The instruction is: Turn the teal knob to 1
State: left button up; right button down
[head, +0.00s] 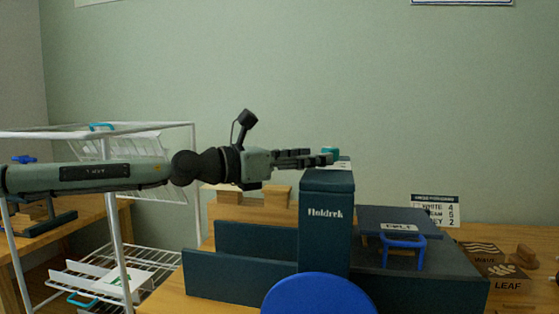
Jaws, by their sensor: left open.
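The teal knob (331,151) shows as a small piece at the top of the dark blue-green machine (327,240) labelled "Floldrek". A pale plate (343,164) lies beside it on the machine's top. My left gripper (328,158) reaches in level from the left, with its fingertips at the knob and partly in front of it. The jaws are open. Whether the fingers touch the knob cannot be told. The knob's marks and its pointer cannot be read from here. My right gripper is out of view.
A blue disc (318,295) stands in front of the machine. A blue handle (403,238) is on its right part. A sign (434,210) and boxes (510,292) are at right. Wooden blocks (277,197) stand behind. A white wire rack (118,235) is at left.

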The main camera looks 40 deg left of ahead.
pick_arm(q)
jog(key=v, duration=0.6)
jog(key=shift+s, duration=0.25)
jog(key=shift+a, duration=0.1)
dwell(0.3)
